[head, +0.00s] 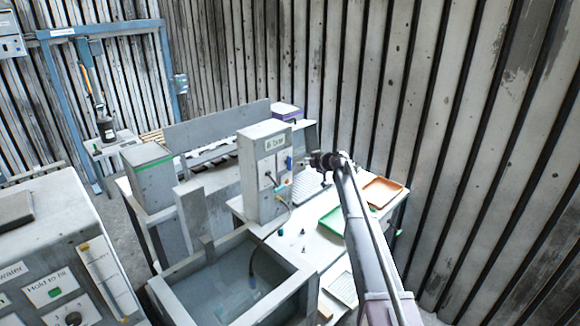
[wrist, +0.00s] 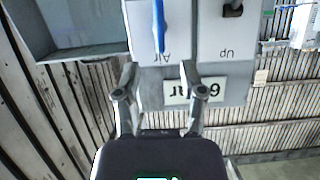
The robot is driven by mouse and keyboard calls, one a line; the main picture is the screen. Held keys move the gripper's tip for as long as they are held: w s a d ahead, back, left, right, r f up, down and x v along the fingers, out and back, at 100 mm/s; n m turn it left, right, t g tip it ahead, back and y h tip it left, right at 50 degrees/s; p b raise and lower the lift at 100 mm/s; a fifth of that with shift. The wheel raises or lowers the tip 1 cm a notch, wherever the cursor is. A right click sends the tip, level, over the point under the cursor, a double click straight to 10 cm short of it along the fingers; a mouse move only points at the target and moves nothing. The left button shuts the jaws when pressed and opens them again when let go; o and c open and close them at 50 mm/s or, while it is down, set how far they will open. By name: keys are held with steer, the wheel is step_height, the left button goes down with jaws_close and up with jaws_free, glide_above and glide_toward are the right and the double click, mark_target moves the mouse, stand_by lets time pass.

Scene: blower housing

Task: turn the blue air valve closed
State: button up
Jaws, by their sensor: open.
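The blue air valve handle (wrist: 158,25) shows in the wrist view as a narrow upright bar at the top edge, on a pale panel marked "Air". The picture is upside down there, so the lettering is inverted. My gripper (wrist: 160,72) is open, its two fingers spread either side of the handle's line, with the handle beyond the tips. Nothing is between the fingers. In the head view my gripper (head: 325,160) is just right of the grey "6 bar" box (head: 262,180).
A black knob (wrist: 232,9) marked "Up" sits beside the valve on the panel. A water tank (head: 225,285) stands in front of the box. Orange (head: 383,191) and green (head: 332,219) trays lie on the table to the right. A cable hangs from the box into the tank.

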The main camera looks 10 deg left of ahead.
mark_target(291, 163)
steer(key=b+x, duration=0.3)
steer(key=x, duration=0.6)
steer(key=shift+c, duration=0.2)
jaws_close()
